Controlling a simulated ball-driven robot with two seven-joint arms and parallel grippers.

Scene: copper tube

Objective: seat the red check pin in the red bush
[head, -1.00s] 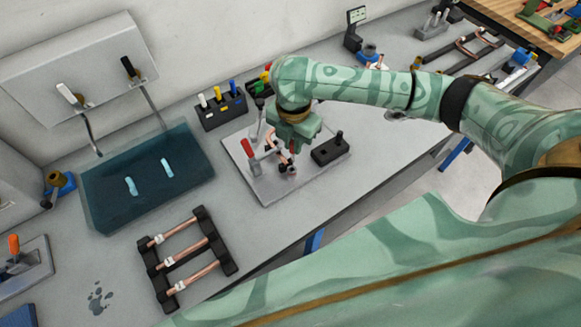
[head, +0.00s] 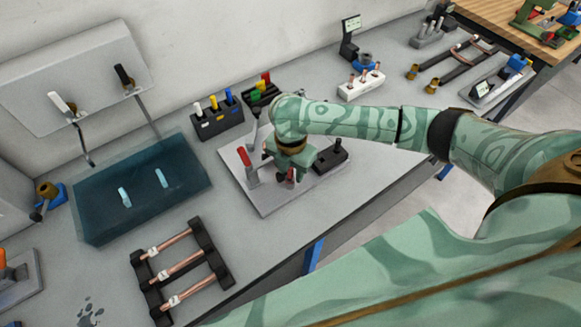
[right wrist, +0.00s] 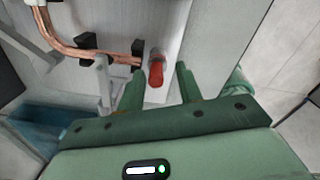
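A red cylinder with a dark band, which looks like the red check pin (right wrist: 155,72), shows in the right wrist view beside the end of a bent copper tube (right wrist: 110,58). My right gripper (right wrist: 160,82) is open, with one finger on each side of the red cylinder and a visible gap on the right side. In the head view my right gripper (head: 290,174) is low over the grey fixture plate (head: 268,205) and hides most of the red part. I cannot make out the red bush or how deep the pin sits. My left gripper is out of view.
A red-handled clamp (head: 243,157) stands left of my gripper, a black block (head: 328,160) right of it. Behind are a rack with white, yellow and blue pins (head: 218,122) and another with coloured pins (head: 262,98). A copper tube rack (head: 222,268) lies in front left.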

